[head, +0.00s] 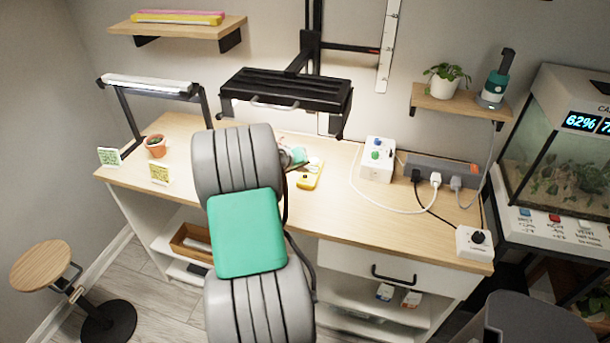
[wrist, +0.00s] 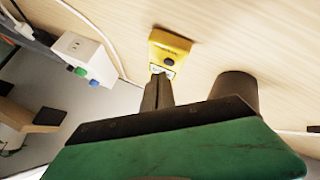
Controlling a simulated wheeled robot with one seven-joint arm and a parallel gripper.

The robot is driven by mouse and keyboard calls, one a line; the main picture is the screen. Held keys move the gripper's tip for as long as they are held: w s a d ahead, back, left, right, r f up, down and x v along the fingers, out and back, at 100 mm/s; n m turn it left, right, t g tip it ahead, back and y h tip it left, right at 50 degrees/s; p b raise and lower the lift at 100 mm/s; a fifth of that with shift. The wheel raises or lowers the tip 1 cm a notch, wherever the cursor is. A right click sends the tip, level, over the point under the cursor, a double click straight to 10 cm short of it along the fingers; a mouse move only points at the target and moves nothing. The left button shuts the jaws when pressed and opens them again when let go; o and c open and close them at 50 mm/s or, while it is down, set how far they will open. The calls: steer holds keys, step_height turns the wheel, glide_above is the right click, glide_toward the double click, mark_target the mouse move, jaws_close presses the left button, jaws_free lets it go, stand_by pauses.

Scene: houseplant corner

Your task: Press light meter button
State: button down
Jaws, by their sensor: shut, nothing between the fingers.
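My arm hides part of the bench in the head view.
A white box with green and blue knobs (head: 378,158) stands right of the meter, near a power strip (head: 440,168) and cables. A black lamp hood (head: 286,92) hangs behind. A terracotta pot (head: 155,146) stands at left. Bench space in front of the meter is clear.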

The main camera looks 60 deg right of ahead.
mark_target(303, 179)
steer(key=shift+r+p, duration=1.65)
steer(key=shift+r, duration=1.3)
